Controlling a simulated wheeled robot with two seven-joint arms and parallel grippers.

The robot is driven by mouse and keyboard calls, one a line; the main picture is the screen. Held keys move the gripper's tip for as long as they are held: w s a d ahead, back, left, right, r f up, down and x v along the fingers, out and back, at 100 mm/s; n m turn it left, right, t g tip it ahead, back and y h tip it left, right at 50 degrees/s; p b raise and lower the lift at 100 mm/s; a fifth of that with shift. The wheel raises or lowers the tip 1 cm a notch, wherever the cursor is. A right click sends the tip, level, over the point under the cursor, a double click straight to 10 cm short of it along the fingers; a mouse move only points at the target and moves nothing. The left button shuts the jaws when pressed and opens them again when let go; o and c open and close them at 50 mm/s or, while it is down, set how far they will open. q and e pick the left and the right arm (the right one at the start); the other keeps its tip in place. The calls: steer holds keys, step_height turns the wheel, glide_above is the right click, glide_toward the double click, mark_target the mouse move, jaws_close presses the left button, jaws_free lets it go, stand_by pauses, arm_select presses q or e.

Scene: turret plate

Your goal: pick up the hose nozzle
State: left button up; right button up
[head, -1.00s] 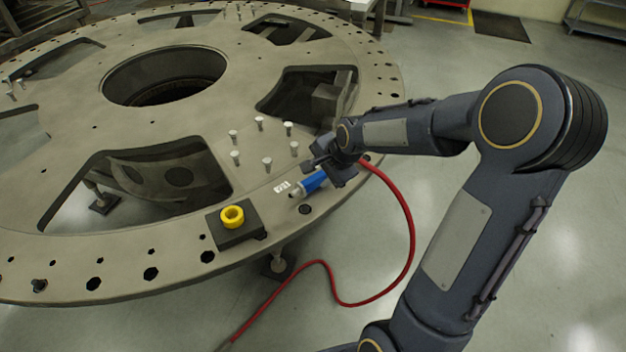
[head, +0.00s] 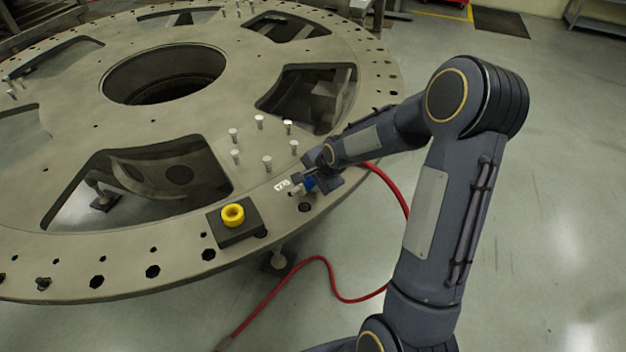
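The hose nozzle (head: 309,185) is a small blue piece with a grey tip, lying near the right rim of the turret plate (head: 150,240). The red hose (head: 392,185) runs from behind it, over the plate's edge and down to the floor. My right gripper (head: 317,180) is right at the nozzle, over its rear part, and hides much of it. Whether its fingers are open or shut on the nozzle cannot be made out. My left gripper is not in the view.
A yellow ring (head: 232,214) sits on a dark square block (head: 236,234) left of the nozzle. Several upright pale bolts (head: 266,162) stand on the plate just behind it. The plate has large cut-outs, one at the right (head: 310,95). Floor at the right is clear.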

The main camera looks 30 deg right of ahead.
mark_target(313, 183)
steer(key=shift+c, duration=1.1)
steer(key=shift+r, duration=0.1)
steer(key=shift+r, duration=0.5)
step_height(313, 183, up, 3)
steer(key=shift+s+d+f, duration=0.1)
steer(key=shift+s+f, duration=0.05)
steer(key=s+r+b, duration=0.2)
steer(key=s+r, duration=0.7)
steer(key=s, duration=0.4)
steer(key=shift+s+d, duration=0.25)
steer(key=shift+s, duration=0.15)
steer(key=shift+r, duration=0.15)
